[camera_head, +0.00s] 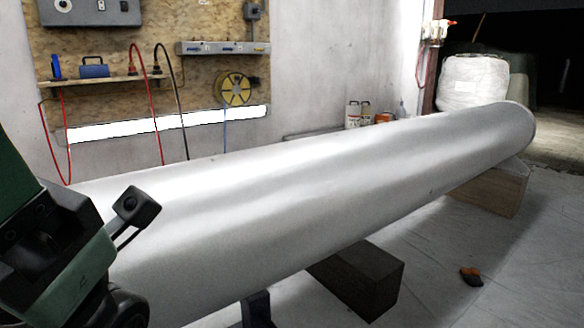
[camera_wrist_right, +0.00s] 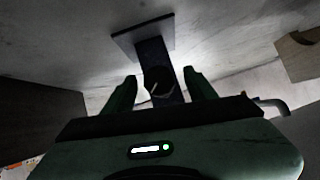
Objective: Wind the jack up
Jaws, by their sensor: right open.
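The jack shows in the right wrist view as a dark post (camera_wrist_right: 152,60) with a wider flat plate at its upper end in the picture. A round dark knob (camera_wrist_right: 160,82) with a pale line is on the post. My right gripper (camera_wrist_right: 161,84) is open, with one green finger on each side of the knob; I cannot tell whether they touch it. In the head view only a dark piece of the jack (camera_head: 257,310) shows below the big pale cylinder (camera_head: 300,205). A green part of my arm is at the left edge there; no left fingers show.
The cylinder lies across the view on a dark block (camera_head: 357,280) and a far block (camera_head: 492,188). An orange and black object (camera_head: 470,276) lies on the sheeted floor at right. Bottles (camera_head: 358,114) stand behind the cylinder. Blocks flank the jack in the wrist view.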

